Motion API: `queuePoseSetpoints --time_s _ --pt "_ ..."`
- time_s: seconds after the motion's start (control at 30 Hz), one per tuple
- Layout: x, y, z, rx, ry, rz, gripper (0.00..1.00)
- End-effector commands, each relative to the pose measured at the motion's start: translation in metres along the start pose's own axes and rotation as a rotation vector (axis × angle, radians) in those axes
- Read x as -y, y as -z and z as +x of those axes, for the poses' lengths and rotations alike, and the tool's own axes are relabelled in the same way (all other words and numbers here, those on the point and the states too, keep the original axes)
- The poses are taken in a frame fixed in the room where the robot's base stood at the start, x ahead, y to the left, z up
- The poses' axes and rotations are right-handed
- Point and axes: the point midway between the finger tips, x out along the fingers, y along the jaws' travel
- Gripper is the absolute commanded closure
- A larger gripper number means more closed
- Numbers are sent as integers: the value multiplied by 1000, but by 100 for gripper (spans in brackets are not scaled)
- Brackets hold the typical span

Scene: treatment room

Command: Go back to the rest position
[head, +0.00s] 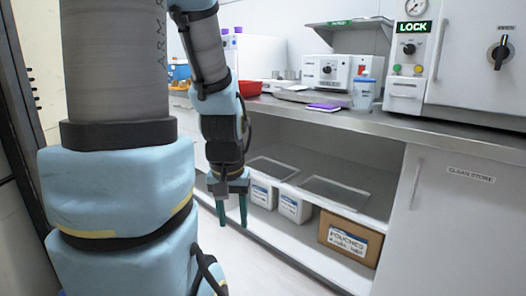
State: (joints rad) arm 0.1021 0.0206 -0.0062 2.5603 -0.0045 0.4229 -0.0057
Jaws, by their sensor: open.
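My gripper (232,208) hangs pointing down at the left of the middle of the head view. Its two dark green fingers are apart, with nothing between them. It is in front of the open shelf space under the counter and touches nothing that I can see. My own arm fills much of the left side of the view and hides what is behind it.
A steel counter (430,134) carries a blue-lidded container (364,94), a purple item (324,107) and a red bowl (250,88). Below are trays, white tubs (294,206) and a cardboard box (350,238). A white cabinet door (450,225) stands right. Floor is clear below.

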Motion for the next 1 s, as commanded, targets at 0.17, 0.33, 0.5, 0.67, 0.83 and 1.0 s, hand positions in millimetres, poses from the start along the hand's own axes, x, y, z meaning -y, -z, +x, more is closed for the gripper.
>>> queuePoseSetpoints --time_s 0.17,0.33,0.5,0.67,0.83,1.0 --pt "0 10 -73 -1 0 1 54" --pt "-1 18 -124 -1 0 1 54" --pt "-1 24 -172 -1 0 1 54" --pt "-1 28 -202 -1 0 1 54" --pt "-1 30 -212 -1 0 1 54" --pt "-1 30 -210 -1 0 1 54"
